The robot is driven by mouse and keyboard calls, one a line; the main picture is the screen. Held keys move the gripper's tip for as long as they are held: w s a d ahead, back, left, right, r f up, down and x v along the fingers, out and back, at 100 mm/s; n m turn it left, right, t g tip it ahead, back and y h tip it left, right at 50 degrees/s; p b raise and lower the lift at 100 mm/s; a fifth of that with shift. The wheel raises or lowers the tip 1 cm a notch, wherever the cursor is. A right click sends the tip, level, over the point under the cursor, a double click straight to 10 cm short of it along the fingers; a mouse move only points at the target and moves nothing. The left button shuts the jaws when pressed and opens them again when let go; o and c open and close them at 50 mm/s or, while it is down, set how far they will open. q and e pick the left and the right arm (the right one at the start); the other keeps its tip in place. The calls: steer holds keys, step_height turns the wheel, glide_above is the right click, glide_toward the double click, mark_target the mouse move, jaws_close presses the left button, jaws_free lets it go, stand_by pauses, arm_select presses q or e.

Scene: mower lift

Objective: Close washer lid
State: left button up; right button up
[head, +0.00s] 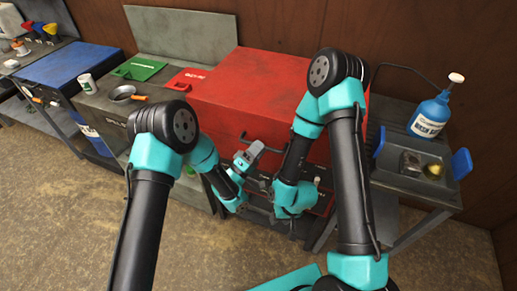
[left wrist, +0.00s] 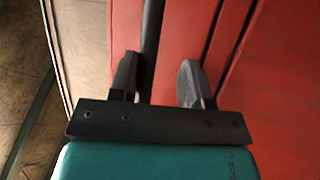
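The red washer (head: 245,105) stands at the middle against the wall. Its broad red lid (head: 255,75) is above the front; I cannot tell whether it is fully down. A dark bar handle (head: 243,135) shows at the lid's front edge. My left gripper (head: 257,149) is at this handle. In the left wrist view, the left gripper (left wrist: 165,80) has its fingers apart on either side of a dark bar (left wrist: 151,45), with a gap on the right. My right gripper (head: 315,187) is low in front of the washer, and its fingers are too small to read.
A grey bench with a green tray (head: 138,69), a red tray (head: 188,78) and a pan (head: 123,93) stands left of the washer. A side table (head: 400,182) on the right holds a blue bottle (head: 429,117). Open floor (head: 60,215) lies at front left.

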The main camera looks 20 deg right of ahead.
arm_select(q)
steer(key=v, duration=1.7)
steer(key=shift+a, duration=0.15)
steer(key=shift+f, duration=0.15)
steer(key=w+a+f+m+g+y, duration=0.1)
steer(key=a+f+y, duration=0.4)
steer(key=a+y, duration=0.25)
steer(key=w+a+f+g+y, duration=0.1)
steer(key=a+f+y, duration=0.5)
steer(key=a, duration=0.3)
steer(key=s+a+f+n+g+y, duration=0.1)
steer(key=s+a+g+y, duration=0.4)
steer(key=s+a, duration=0.7)
steer(key=shift+s+a+f+g, duration=0.2)
steer(key=shift+s+a+g, duration=0.3)
steer(key=shift+s, duration=0.7)
steer(key=shift+d, duration=0.15)
